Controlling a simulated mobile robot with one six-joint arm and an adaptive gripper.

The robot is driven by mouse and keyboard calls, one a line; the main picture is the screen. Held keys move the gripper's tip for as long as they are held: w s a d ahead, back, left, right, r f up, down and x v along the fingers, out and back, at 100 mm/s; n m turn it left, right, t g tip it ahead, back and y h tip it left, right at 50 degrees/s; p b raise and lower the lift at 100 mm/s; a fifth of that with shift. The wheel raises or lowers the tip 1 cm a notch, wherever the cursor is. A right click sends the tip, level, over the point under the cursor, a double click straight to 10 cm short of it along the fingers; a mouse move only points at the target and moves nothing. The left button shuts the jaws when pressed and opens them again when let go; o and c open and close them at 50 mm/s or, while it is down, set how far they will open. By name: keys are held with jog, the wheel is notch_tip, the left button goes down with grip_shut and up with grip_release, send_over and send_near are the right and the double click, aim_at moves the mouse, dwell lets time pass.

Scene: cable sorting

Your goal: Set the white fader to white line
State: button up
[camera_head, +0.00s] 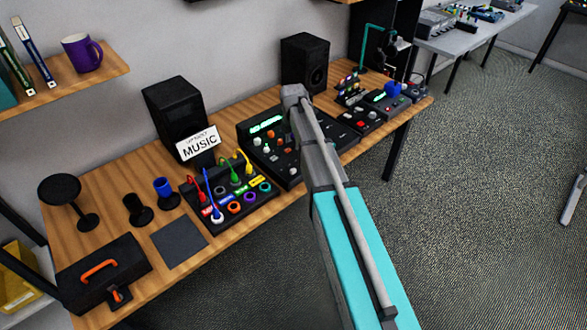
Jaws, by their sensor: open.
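A black mixer console (246,130) with a lit green display stands near the middle of the table. Small light, red and orange controls show on its face. They are too small for me to tell which one is the white fader, and I cannot make out a white line. My arm crosses in front of the console and hides part of its right side. My gripper itself cannot be made out; the arm's far end is above the console.
A cable panel (222,222) with coloured plugs sits left of the console, with a MUSIC sign (199,143) behind. Two black speakers (177,112) (305,61) stand at the back. A small device (361,120) is to the right. A black case (103,270) lies at front left.

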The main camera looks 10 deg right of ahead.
aim_at(293, 169)
jog(key=shift+f, duration=0.15)
notch_tip(293, 169, down, 14)
jog(key=b, duration=1.3)
jog(key=shift+r+b, duration=0.25)
jog(key=shift+b, duration=0.1)
grip_shut()
dwell(0.4)
